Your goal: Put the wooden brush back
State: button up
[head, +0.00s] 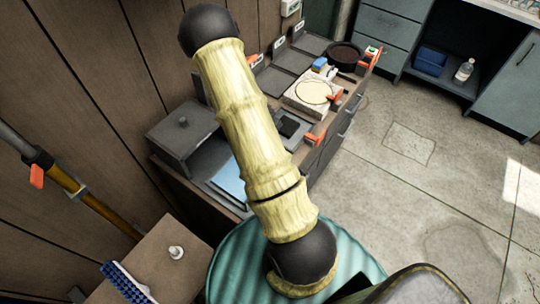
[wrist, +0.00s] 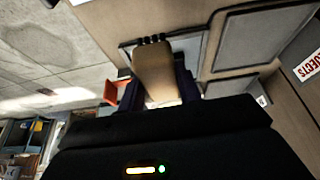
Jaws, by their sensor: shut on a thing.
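My gripper (wrist: 160,92) is seen from behind in the wrist view, its dark fingers shut on the wooden brush (wrist: 154,72). The brush shows as a smooth tan block with a rounded end pointing away from the wrist. Small dark tufts or knobs show just beyond its far end. A grey flat tray (wrist: 190,46) lies behind the brush in that view; I cannot tell whether they touch. In the head view my arm crosses the middle, and I cannot make out the gripper or the held brush there.
A long bench (head: 328,133) along the wall carries dark trays, a round dark pan (head: 343,52), a pale block with a disc (head: 313,92) and a grey box (head: 183,132). Orange clips line its edge. A blue-bristled brush (head: 125,284) lies lower left. The floor at right is clear.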

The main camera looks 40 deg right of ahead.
jog(key=shift+d, duration=0.15)
jog(key=shift+f+p, duration=0.55)
jog(key=shift+f, duration=2.35)
jog(key=shift+f+p, duration=0.45)
jog(key=shift+f, duration=1.65)
jog(key=shift+f, duration=0.15)
jog(key=o, duration=1)
jog(key=shift+o, duration=0.2)
